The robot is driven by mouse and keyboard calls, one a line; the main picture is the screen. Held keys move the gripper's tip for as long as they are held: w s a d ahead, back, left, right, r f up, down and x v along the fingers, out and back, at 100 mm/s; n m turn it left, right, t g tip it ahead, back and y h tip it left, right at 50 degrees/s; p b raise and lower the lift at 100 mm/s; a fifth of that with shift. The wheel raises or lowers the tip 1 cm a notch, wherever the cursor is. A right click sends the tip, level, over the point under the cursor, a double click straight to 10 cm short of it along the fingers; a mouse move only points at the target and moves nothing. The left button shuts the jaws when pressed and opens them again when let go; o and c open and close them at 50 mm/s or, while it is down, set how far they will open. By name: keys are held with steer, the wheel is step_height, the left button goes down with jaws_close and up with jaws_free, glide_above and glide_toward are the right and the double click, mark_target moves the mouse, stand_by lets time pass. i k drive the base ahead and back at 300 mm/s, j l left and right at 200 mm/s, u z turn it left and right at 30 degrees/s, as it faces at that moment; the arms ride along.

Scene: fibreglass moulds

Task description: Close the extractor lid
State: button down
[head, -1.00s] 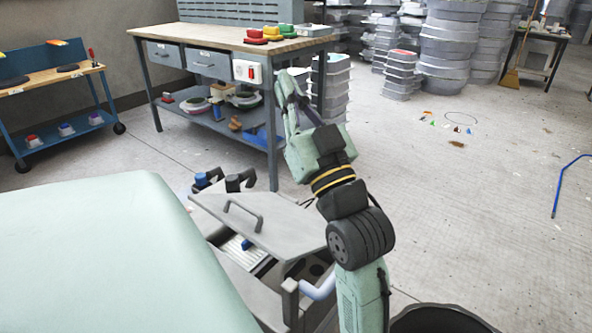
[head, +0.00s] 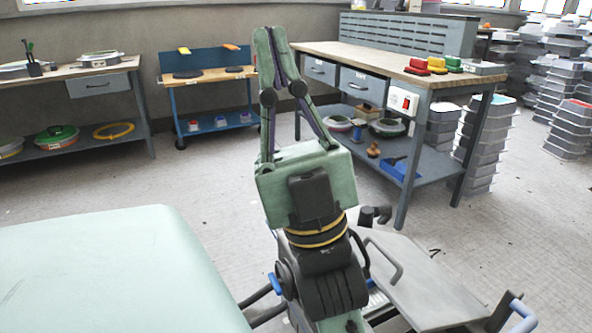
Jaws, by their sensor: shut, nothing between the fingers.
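The extractor's grey lid (head: 430,285) is at the bottom right of the head view, a flat tilted panel with a bar handle (head: 388,265) on top. A gap shows at its left edge, with a pale, ribbed part of the extractor (head: 376,301) visible inside, so the lid stands open. My arm hides much of the extractor's left side. My gripper (head: 270,36) points up, left of the lid and apart from it. Its fingers are shut with nothing between them.
A workbench (head: 320,50) with drawers stands behind the extractor. A blue trolley (head: 207,90) and another bench (head: 75,72) are at the back left. Grey stacked moulds (head: 570,125) stand at the right. A blue-tipped pipe (head: 522,312) rises beside the lid. Floor is clear between.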

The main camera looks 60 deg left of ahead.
mark_target(430, 301)
steer(key=i+l+u, duration=0.1)
steer(key=u, duration=0.25)
steer(key=l+u, duration=0.3)
steer(key=i+l+u, duration=0.1)
steer(key=u, duration=0.25)
steer(key=l, duration=0.25)
